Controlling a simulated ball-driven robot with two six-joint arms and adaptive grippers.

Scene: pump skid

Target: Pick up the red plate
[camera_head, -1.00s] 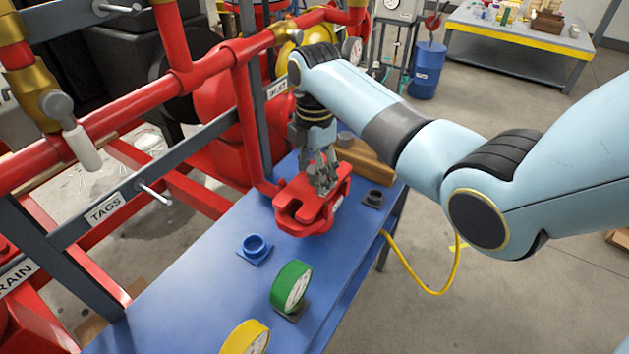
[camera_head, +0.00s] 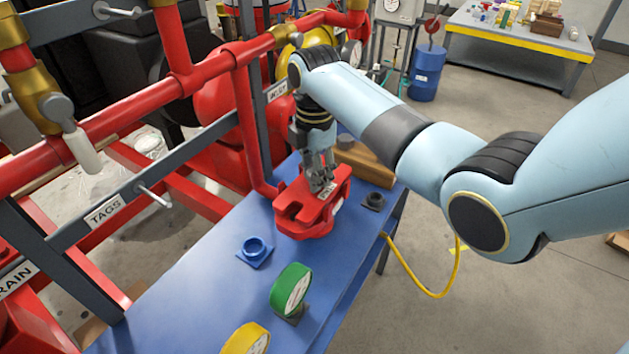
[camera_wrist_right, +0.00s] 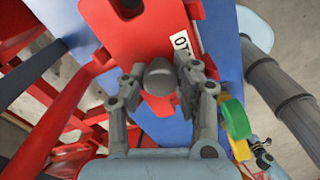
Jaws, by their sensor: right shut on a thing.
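The red plate (camera_head: 300,203) is a thick red piece with an open slot and a white label, at the far end of the blue bench in the head view. In the right wrist view the plate (camera_wrist_right: 122,50) fills the top middle, with a grey rounded knob (camera_wrist_right: 158,76) on it. My right gripper (camera_head: 322,185) reaches down onto the plate from above. I cannot tell whether the plate is clear of the bench. My left gripper is not in view.
The blue bench (camera_head: 190,285) also bears a blue ring fitting (camera_head: 254,250), a green wheel (camera_head: 290,288), a yellow wheel (camera_head: 246,338) and a dark fitting (camera_head: 374,201). A wooden block (camera_head: 365,165) stands behind the plate. Red pipework (camera_head: 130,118) runs close along the left.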

